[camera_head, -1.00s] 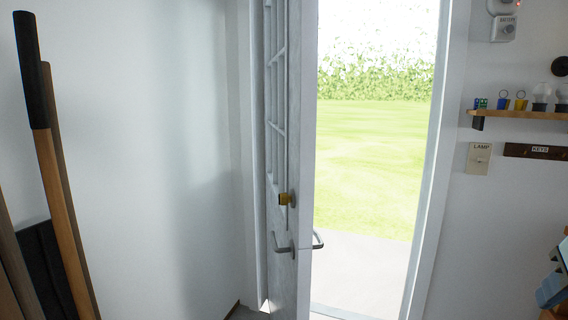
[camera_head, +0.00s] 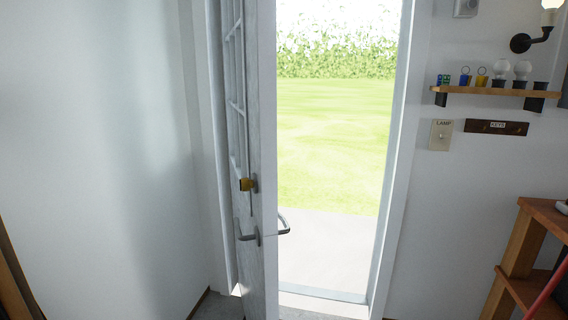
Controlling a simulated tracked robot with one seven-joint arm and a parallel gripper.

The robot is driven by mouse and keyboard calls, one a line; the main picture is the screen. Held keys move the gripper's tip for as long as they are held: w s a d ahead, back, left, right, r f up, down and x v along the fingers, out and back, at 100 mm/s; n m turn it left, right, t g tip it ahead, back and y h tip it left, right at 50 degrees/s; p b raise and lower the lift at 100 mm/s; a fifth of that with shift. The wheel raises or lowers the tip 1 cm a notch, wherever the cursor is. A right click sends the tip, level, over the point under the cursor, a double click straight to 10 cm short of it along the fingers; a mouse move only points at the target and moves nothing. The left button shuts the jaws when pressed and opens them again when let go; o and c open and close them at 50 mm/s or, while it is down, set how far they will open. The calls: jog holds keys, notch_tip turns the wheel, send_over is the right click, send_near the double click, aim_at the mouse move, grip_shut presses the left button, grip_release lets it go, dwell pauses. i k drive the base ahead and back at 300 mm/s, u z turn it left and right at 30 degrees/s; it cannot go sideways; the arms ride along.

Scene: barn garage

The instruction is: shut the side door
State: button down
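The white side door (camera_head: 259,120) stands wide open, hinged at the left of the doorway and swung inward, so I see it nearly edge-on. Its glazed panes face left. The open doorway (camera_head: 335,150) shows grass and a pale path outside. The white right door jamb (camera_head: 396,160) is bare. My gripper is not in view.
On the right wall are a shelf (camera_head: 500,92) with small items, a lamp switch (camera_head: 441,135) and a key rack (camera_head: 496,127). A wooden bench (camera_head: 528,250) stands at the lower right. Floor shows only in a small patch by the door's foot.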

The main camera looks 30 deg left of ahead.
aim_at(247, 27)
jog(key=k, duration=1.05)
jog(key=u, duration=0.65)
jog(key=i, duration=1)
jog(key=z, duration=0.1)
